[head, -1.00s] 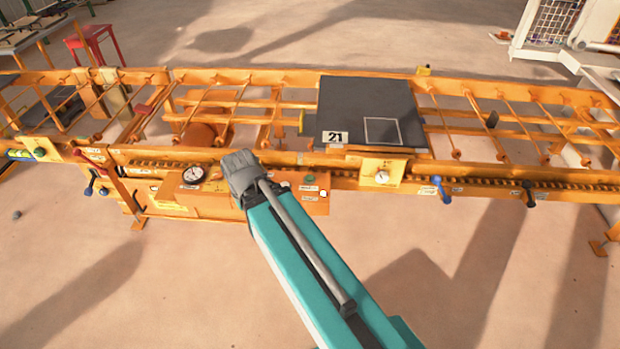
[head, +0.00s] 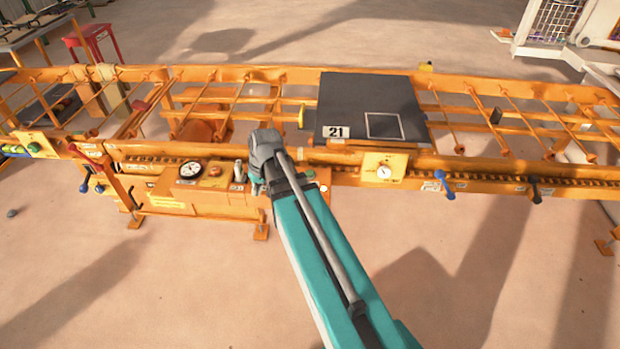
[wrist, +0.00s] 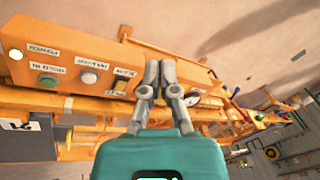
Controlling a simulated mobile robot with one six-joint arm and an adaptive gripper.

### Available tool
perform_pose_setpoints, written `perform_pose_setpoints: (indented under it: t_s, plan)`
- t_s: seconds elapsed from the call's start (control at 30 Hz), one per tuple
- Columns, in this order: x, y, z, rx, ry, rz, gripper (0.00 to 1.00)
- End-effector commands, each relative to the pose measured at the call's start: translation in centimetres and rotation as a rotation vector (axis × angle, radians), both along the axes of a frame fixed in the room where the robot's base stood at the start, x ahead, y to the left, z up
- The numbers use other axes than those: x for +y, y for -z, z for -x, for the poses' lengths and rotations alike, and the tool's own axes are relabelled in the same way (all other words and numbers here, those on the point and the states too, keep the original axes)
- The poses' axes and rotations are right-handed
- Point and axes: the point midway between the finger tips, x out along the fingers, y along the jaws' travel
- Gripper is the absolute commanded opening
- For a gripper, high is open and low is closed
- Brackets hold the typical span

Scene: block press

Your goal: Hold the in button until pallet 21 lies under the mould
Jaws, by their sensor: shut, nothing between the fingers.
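Pallet 21 (head: 368,100) is a dark flat plate with a white "21" label, lying on the orange conveyor frame right of centre in the head view. Its label also shows at the lower left of the wrist view (wrist: 17,125). My gripper (head: 257,187) is shut and empty over the orange control box (head: 225,200). The small labels are hard to read. I cannot make out the mould.
A second dial (head: 384,172) is below the pallet. Blue (head: 444,185) and black (head: 534,190) levers stick out at the right front. The floor in front is clear.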

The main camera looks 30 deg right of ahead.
Motion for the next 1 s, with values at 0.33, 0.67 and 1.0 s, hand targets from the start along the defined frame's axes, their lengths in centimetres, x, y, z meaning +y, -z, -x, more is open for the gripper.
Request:
perform_pose_setpoints:
  t_s: [0.33,0.67,1.0]
  plan:
    - [-7.1,3.4,-6.4,-0.133,0.062,-0.124,0.0]
    - [-15.2,5.6,-11.0,-0.28,0.129,-0.215,0.0]
    - [-24.2,7.1,-14.0,-0.434,0.204,-0.275,0.0]
